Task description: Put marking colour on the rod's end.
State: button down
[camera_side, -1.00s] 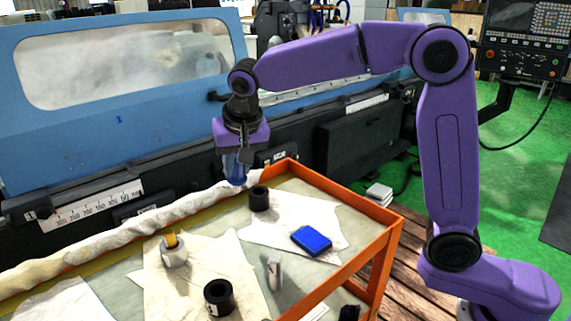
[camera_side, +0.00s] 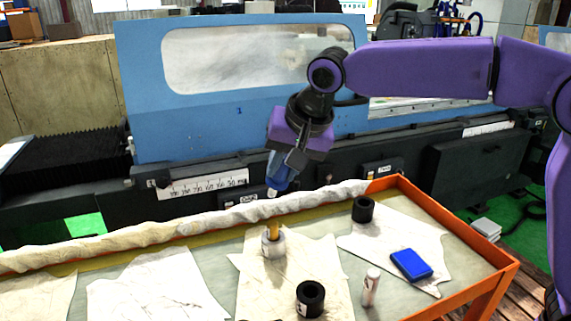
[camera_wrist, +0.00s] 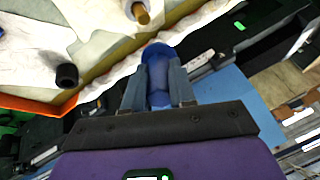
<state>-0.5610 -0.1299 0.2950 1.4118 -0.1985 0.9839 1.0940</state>
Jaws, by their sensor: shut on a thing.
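A yellow, brass-like rod (camera_side: 272,229) stands upright in a white round holder (camera_side: 273,246) on a pale cloth. In the wrist view the rod's end (camera_wrist: 141,14) shows at the top edge. My gripper (camera_side: 277,180) is above and behind the rod, tilted, with a gap between. It is shut on a blue, rounded thing (camera_wrist: 158,65), whose blunt end sticks out past the fingers. In the side view a small pale tip shows below the fingers; I cannot tell what it is. A flat blue pad or box (camera_side: 411,264) lies on the right cloth.
Black hollow cylinders stand at the rear (camera_side: 363,209) and front (camera_side: 310,298); a small white cylinder (camera_side: 371,287) stands between the cloths. An orange rim (camera_side: 450,213) bounds the tray at right. A rolled cloth (camera_side: 215,221) runs along the rear. The blue grinder (camera_side: 240,115) stands behind.

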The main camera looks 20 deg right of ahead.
aim_at(284, 188)
jog(key=shift+f, duration=2.6)
jog(key=shift+f, duration=0.5)
jog(key=shift+w+a, duration=0.1)
jog(key=shift+a, duration=0.15)
jog(key=shift+d, duration=0.15)
jog(key=shift+s+d, duration=0.2)
jog(key=shift+d, duration=0.25)
jog(key=shift+a, duration=0.1)
jog(key=shift+w+a, duration=0.2)
jog(key=shift+a, duration=0.3)
jog(key=shift+d, duration=0.15)
jog(key=shift+s+d, duration=0.2)
jog(key=shift+d, duration=0.25)
